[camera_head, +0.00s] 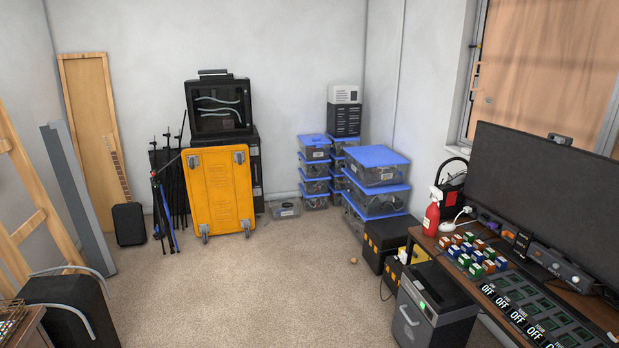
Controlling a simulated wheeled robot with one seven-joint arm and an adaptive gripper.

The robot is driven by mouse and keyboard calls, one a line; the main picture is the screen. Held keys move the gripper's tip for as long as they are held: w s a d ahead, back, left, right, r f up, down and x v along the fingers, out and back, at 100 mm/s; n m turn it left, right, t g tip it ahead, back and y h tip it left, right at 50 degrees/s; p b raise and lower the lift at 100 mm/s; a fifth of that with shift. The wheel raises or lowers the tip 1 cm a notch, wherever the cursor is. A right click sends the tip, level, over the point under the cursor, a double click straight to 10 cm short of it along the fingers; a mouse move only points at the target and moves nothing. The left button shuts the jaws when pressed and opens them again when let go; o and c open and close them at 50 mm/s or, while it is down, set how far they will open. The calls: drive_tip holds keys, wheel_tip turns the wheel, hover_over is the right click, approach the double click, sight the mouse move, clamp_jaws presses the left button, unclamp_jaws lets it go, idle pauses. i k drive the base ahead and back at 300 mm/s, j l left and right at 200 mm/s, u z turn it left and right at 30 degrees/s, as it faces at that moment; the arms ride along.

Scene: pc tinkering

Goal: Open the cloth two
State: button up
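An orange-brown panel (540,65), which looks like cloth or a blind, fills the window at the upper right. It hangs behind the window frame (468,75), and its right part is cut by the picture edge. I cannot tell whether it is one piece or two. No other cloth shows clearly. My gripper is not in view.
Blue-lidded bins (377,178) and a yellow cart (220,190) line the back. The carpet (270,290) is mostly clear.

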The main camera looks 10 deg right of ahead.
sight(547, 67)
drive_tip(key=i+u, duration=0.1)
drive_tip(key=i, duration=2)
drive_tip(key=i+z, duration=0.2)
drive_tip(key=i, duration=0.25)
drive_tip(key=i+z, duration=0.25)
drive_tip(key=i, duration=0.25)
drive_tip(key=i+j+z, duration=0.2)
drive_tip(key=i, duration=0.25)
drive_tip(key=i+j+z, duration=0.25)
drive_tip(key=i, duration=0.2)
drive_tip(key=l, duration=0.1)
